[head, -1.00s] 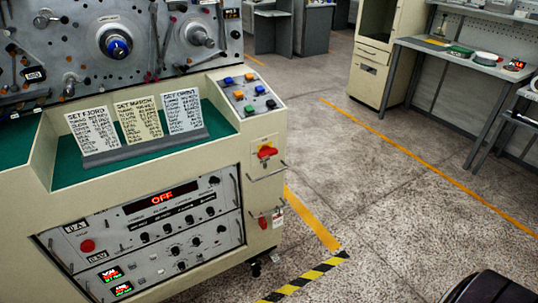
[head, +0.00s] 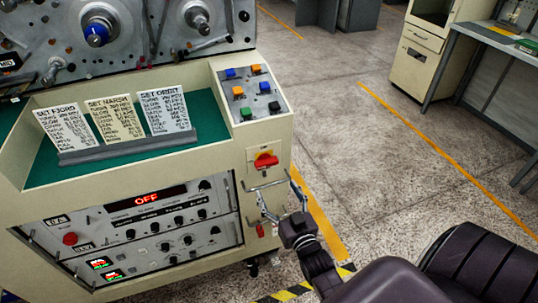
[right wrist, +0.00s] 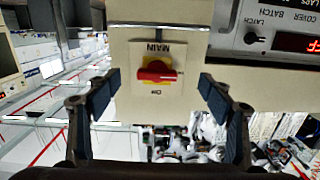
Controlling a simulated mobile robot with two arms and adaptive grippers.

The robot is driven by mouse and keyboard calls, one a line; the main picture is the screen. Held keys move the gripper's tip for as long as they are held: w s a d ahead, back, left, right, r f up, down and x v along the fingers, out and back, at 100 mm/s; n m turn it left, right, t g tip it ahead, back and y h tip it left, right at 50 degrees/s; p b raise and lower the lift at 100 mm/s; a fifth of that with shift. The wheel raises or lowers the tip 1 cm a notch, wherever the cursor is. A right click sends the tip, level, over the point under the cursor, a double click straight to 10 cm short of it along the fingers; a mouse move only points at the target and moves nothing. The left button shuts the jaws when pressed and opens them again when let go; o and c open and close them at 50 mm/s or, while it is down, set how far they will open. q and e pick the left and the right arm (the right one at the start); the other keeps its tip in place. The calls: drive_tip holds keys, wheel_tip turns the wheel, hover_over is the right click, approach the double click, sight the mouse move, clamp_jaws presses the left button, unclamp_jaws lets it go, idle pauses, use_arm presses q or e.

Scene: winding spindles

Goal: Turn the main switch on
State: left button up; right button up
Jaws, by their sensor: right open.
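The main switch (head: 265,161) is a red rotary handle on a yellow plate, on the cream front corner of the console. In the right wrist view the switch (right wrist: 157,72) appears upside down, with MAIN printed on its plate; its red handle lies across horizontally. My right gripper (head: 279,195) is open and empty, just in front of and below the switch in the head view. In the right wrist view its fingertips (right wrist: 158,84) stand wide apart on either side of the switch, with no contact visible. My left gripper is not in view.
A metal bar handle (head: 266,184) sits just below the switch, close to my right fingers. The console's red display (head: 147,200) reads OFF. A panel of coloured buttons (head: 251,92) lies above the switch. Open floor (head: 340,130) extends to the right.

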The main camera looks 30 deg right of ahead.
sight(268, 165)
drive_tip(key=shift+t, duration=0.3)
drive_tip(key=w+r, duration=0.1)
drive_tip(key=w, duration=0.1)
drive_tip(key=w+d, duration=0.1)
drive_tip(key=w, duration=0.1)
drive_tip(key=w+d+r, duration=0.1)
drive_tip(key=w, duration=0.1)
drive_tip(key=shift+w+r+p, duration=0.25)
drive_tip(key=shift+r+p, duration=0.05)
drive_tip(key=shift+r, duration=0.05)
drive_tip(key=shift+w+d, duration=0.1)
drive_tip(key=shift+w, duration=0.5)
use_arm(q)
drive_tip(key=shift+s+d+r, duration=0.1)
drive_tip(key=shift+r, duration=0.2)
use_arm(e)
drive_tip(key=shift+w, duration=0.15)
drive_tip(key=c, duration=1.2)
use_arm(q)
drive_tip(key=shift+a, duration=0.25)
use_arm(e)
drive_tip(key=shift+o, duration=0.2)
